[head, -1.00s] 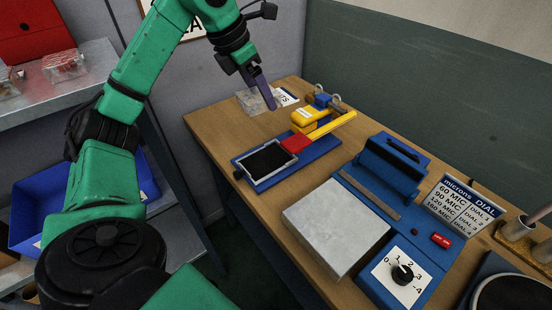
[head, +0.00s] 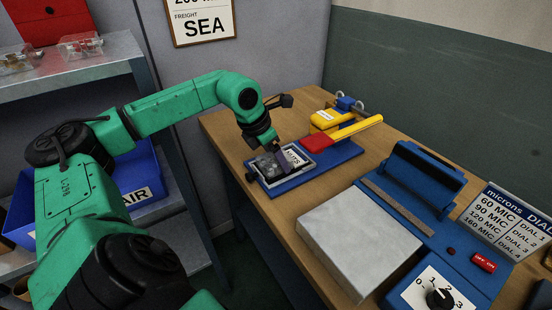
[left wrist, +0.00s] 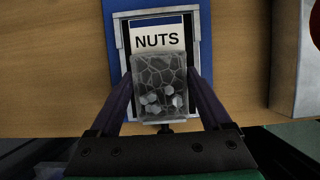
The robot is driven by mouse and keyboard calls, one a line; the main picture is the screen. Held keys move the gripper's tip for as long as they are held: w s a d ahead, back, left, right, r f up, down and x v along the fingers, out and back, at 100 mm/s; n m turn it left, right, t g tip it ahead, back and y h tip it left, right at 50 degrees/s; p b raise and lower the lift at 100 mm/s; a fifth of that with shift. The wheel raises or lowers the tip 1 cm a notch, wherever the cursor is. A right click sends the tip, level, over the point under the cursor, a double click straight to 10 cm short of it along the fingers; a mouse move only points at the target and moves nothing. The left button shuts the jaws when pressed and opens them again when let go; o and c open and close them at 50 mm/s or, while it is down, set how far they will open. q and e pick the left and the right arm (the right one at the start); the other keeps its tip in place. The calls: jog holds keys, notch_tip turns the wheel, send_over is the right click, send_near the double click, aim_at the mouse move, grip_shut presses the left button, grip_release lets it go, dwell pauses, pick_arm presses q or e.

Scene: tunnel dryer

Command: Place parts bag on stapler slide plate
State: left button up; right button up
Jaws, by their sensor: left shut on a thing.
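The parts bag (left wrist: 160,88) is clear, holds several grey nuts and has a white header card reading NUTS. It lies over the stapler slide plate (left wrist: 122,60), a dark plate with a light frame, with the card toward the stapler. My left gripper (head: 279,150) is shut on the bag, with a finger along each side of it in the left wrist view (left wrist: 163,75). In the head view the bag (head: 268,163) is partly hidden by the gripper. I cannot tell whether it touches the plate. The stapler (head: 340,128) is yellow and red on a blue base. My right gripper is not in view.
A blue sealer with a grey platform (head: 345,240) stands to the right on the wooden table. A dial sign (head: 505,215) is behind it.

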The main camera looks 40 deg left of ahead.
pick_arm(q)
jog(key=o, duration=1.3)
jog(key=shift+r, duration=0.2)
jog(key=b+v, duration=0.1)
jog(key=v, duration=1.1)
jog(key=shift+f, duration=0.1)
